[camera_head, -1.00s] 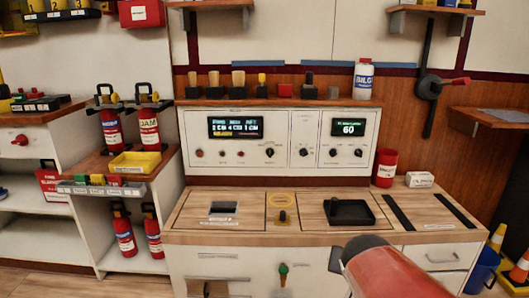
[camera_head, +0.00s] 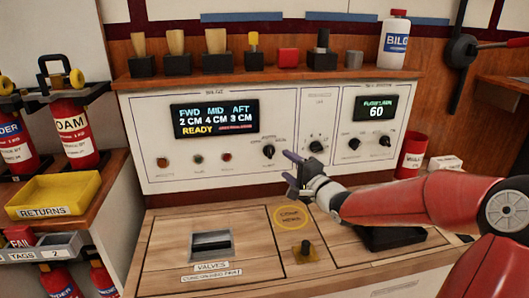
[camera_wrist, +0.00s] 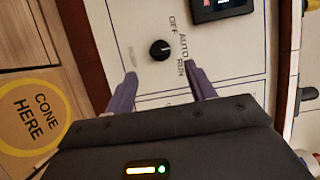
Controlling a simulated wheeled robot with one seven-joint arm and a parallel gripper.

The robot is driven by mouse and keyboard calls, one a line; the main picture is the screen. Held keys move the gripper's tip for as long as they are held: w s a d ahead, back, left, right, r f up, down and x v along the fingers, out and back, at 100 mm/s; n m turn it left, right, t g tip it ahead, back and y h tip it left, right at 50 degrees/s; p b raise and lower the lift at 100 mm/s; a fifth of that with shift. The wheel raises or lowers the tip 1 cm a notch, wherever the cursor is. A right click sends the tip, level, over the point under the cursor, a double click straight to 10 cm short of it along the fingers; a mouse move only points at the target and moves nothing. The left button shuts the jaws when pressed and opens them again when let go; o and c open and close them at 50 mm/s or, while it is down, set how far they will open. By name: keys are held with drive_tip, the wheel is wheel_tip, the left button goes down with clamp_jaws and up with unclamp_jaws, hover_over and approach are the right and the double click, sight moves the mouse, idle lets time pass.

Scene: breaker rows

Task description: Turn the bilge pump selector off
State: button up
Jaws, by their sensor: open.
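The bilge selector (camera_head: 268,151) is a small round black knob on the white panel, right of the lit display. In the wrist view the selector (camera_wrist: 160,50) has OFF, AUTO and RUN printed around it; I cannot clearly tell where its pointer stands. My gripper (camera_head: 290,170) is open and empty, just right of and below the knob in the head view. In the wrist view my gripper (camera_wrist: 160,75) has a purple finger on each side of the picture's middle, with the knob beyond the fingertips and not between them.
The display (camera_head: 215,119) reads 2, 4 and 3 CM and READY. A second knob (camera_head: 316,146) stands right of my gripper, with a display (camera_head: 376,107) showing 60 farther right. Below are a yellow CONE HERE disc (camera_head: 290,216) and a small black-topped part (camera_head: 304,249) on the wooden counter.

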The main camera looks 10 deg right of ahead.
sight(272, 154)
drive_tip(key=b+x, duration=0.2)
drive_tip(key=x, duration=0.5)
drive_tip(key=shift+w+a, duration=0.1)
drive_tip(key=shift+w, duration=0.15)
drive_tip(key=shift+c, duration=0.4)
drive_tip(key=c, duration=0.9)
